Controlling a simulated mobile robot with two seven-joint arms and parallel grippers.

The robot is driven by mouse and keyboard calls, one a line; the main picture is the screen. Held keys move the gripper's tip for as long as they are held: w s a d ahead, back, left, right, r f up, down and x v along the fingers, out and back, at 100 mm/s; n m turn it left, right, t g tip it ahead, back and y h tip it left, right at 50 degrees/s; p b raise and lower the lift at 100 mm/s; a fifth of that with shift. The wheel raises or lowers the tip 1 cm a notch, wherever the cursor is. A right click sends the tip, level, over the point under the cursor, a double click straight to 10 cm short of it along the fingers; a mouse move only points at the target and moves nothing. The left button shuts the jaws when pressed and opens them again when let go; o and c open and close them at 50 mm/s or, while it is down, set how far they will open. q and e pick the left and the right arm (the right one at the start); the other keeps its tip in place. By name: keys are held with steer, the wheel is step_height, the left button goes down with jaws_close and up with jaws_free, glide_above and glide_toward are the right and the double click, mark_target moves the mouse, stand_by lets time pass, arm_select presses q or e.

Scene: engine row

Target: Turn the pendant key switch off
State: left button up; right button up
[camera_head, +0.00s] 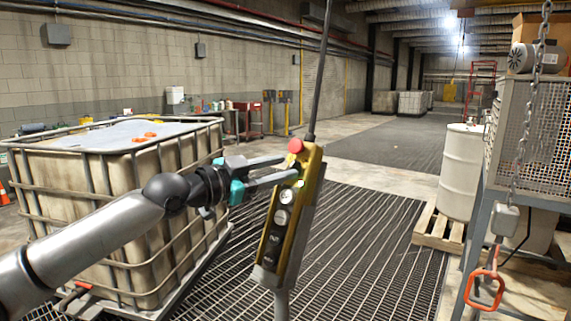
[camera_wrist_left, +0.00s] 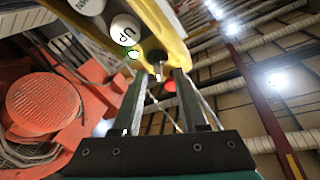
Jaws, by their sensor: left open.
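The yellow pendant (camera_head: 305,190) hangs tilted from a dark cable in the middle of the head view, with a red button (camera_head: 296,145) at its top and round white buttons below. My left gripper (camera_head: 289,168) reaches it from the left, open, its fingertips at the upper part of the pendant's face. In the left wrist view, the pendant (camera_wrist_left: 172,35) crosses the top. A small metal key switch (camera_wrist_left: 157,72) stands out from it between the two open fingers (camera_wrist_left: 158,84); contact cannot be told. A green light (camera_wrist_left: 133,55) glows beside it. My right gripper is not in view.
At the right are a white drum (camera_head: 461,170) on a pallet, a mesh-sided stand (camera_head: 520,130) and a hanging chain with an orange hook (camera_head: 485,290). The grated floor (camera_head: 375,240) around the pendant is clear.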

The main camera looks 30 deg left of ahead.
arm_select(q)
steer(key=shift+x, duration=0.8)
steer(key=shift+d, duration=0.1)
steer(key=shift+c, duration=0.3)
jaws_close()
